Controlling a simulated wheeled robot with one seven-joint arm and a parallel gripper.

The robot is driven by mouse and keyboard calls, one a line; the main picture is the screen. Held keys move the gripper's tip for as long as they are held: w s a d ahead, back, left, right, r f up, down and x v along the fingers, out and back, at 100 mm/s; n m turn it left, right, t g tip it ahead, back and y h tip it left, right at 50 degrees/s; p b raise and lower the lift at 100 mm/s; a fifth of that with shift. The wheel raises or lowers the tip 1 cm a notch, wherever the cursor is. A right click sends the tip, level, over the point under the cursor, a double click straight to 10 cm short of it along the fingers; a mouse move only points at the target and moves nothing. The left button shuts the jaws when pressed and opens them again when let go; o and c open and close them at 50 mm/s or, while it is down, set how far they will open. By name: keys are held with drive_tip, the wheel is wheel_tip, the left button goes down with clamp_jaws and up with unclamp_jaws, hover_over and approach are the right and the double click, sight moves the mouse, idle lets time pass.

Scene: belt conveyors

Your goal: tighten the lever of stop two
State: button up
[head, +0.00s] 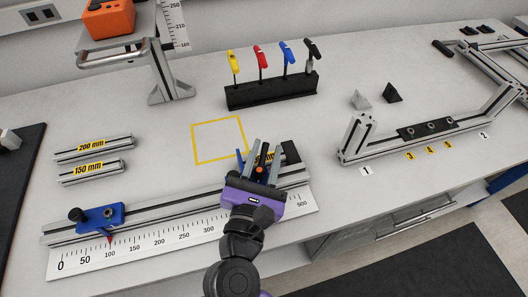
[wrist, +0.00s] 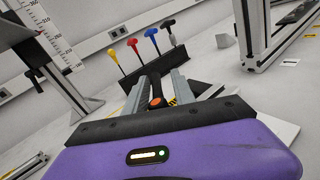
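Stop one (head: 100,217) is a blue block with a black knob on the left part of the scaled rail, near the 100 mark. A second stop sits toward the rail's right end. Only a bit of its blue body (head: 240,160) shows beside my fingers. Its black lever with an orange button (wrist: 156,102) lies between my fingers in the wrist view. My gripper (head: 262,160) is over this stop, fingers apart, one on each side of the lever. The wrist view shows my gripper (wrist: 157,95) too. Whether a finger touches the lever cannot be told.
The scaled rail (head: 170,208) runs along the table front. Labelled 200 mm (head: 92,148) and 150 mm (head: 90,171) bars lie at left. A yellow square (head: 219,138) is empty. A black rack (head: 272,90) with coloured-handled tools stands behind. An aluminium frame (head: 420,128) is at right.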

drive_tip(key=shift+a+n+y, duration=0.2)
drive_tip(key=shift+n+y, duration=0.1)
drive_tip(key=shift+y, duration=0.1)
idle(0.4)
